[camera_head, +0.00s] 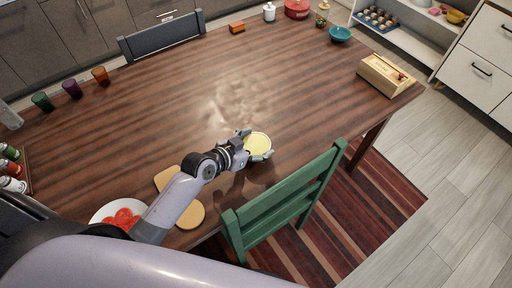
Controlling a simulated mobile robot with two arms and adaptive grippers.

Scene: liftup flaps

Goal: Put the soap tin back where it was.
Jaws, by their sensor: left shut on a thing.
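A round, pale yellow tin (258,144) with a light rim, which I take for the soap tin, is at the wooden table's right front part. My left gripper (256,149) is shut on it, with fingers on either side of it. I cannot tell whether the tin touches the table or is held just above it. My right gripper is not in view.
A green chair (285,203) stands at the table's front edge, close to the tin. A white plate with red slices (123,214) and a tan board (189,214) lie by my arm. A wooden box (386,75) is at the right corner. The table's middle is clear.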

